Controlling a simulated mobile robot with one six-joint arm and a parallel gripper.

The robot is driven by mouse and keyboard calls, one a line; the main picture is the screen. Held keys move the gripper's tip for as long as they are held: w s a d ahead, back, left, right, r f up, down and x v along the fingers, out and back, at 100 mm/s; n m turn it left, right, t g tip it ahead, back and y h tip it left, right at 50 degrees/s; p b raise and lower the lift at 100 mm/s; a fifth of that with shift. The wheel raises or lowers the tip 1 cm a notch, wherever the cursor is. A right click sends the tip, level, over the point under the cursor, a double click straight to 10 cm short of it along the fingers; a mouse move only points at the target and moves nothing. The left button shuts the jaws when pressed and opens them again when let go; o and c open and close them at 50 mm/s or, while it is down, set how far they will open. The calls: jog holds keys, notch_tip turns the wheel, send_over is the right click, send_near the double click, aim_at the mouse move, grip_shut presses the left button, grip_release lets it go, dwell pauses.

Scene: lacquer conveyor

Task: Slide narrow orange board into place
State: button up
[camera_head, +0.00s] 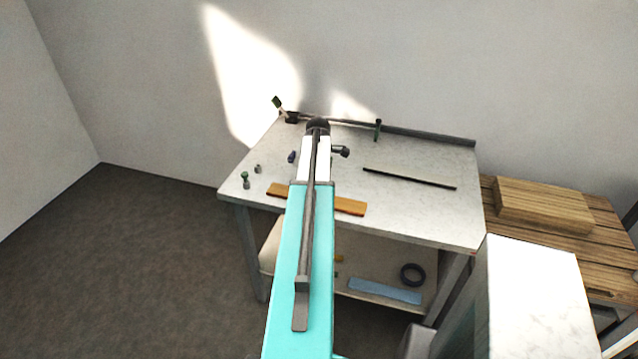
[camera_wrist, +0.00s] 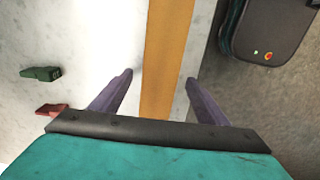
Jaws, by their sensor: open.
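The narrow orange board (camera_head: 350,206) lies flat on the grey-white worktable (camera_head: 430,215), along its front edge. My arm covers the board's middle in the head view. In the wrist view the board (camera_wrist: 168,50) runs up and down the picture, close to the table edge on its right. My gripper (camera_wrist: 160,76) is open, with one dark finger to each side of the board in that view. Pale tabletop shows between the board and each finger. I cannot tell how high the fingertips are above the table. The gripper is hidden in the head view.
A dark thin strip (camera_head: 410,178) lies on the table's right half. A raised rail (camera_head: 430,136) runs along the back. The lower shelf holds a blue board (camera_head: 385,290) and a black ring (camera_head: 412,274). A wooden block (camera_head: 545,205) sits at right.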

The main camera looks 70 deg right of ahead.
jog(key=shift+f, duration=0.6)
jog(key=c, duration=1.3)
jog(key=shift+w+a, duration=0.2)
jog(key=shift+w, duration=3.25)
jog(key=o, duration=1.3)
jog(key=shift+r, duration=0.1)
jog(key=shift+r+b, duration=1.75)
jog(key=shift+r, duration=5.1)
